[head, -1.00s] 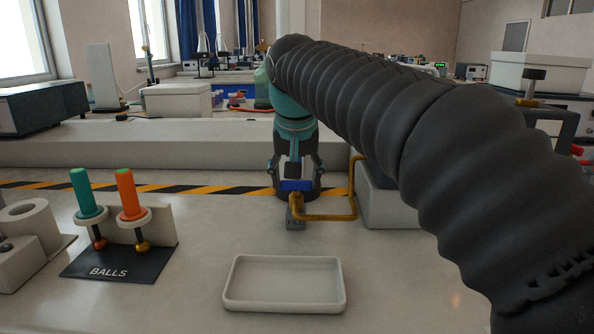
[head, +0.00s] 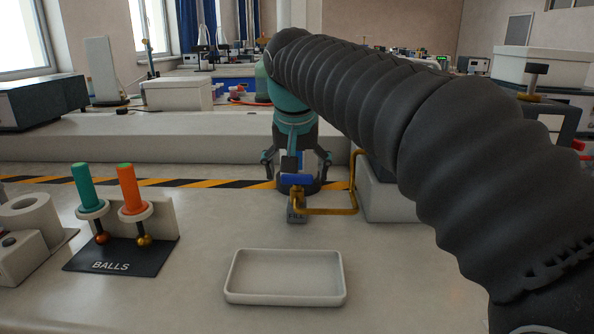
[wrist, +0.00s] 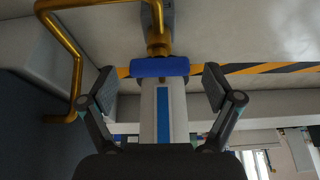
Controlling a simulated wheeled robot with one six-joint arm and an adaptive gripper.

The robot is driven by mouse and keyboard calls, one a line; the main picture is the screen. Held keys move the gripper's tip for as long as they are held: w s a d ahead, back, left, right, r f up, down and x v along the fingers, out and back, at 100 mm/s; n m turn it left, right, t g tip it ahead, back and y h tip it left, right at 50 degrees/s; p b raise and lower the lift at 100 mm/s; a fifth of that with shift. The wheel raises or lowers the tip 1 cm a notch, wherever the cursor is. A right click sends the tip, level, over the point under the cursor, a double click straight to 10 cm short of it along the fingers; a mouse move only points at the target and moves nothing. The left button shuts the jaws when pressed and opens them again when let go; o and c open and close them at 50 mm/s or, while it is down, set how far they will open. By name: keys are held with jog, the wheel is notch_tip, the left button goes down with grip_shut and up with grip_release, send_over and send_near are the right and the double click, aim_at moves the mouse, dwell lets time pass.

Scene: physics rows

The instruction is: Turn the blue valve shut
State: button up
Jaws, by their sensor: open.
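The blue valve handle (head: 297,179) is a short bar lying crosswise on a brass valve body, above a small grey labelled block (head: 296,213). A brass pipe (head: 325,211) runs from the valve to the right and up. My gripper (head: 297,166) is at the handle, with its fingers spread wide on either side. In the wrist view the handle (wrist: 160,67) lies between the fingertips of my gripper (wrist: 159,84), with a gap on both sides. A pale upright piece with a blue stripe (wrist: 163,115) shows below the handle there; I cannot tell what it is.
A grey box (head: 388,200) stands right of the valve, where the pipe ends. An empty white tray (head: 285,299) lies in front. A BALLS rack (head: 122,255) with teal and orange handles is at left. A low pale ledge (head: 130,140) runs behind. The front bench between rack and tray is clear.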

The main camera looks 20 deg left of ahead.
jog(key=shift+r, duration=0.1)
jog(key=v, duration=1.1)
jog(key=shift+s+r, duration=0.3)
jog(key=shift+r, duration=0.05)
jog(key=shift+d, duration=0.1)
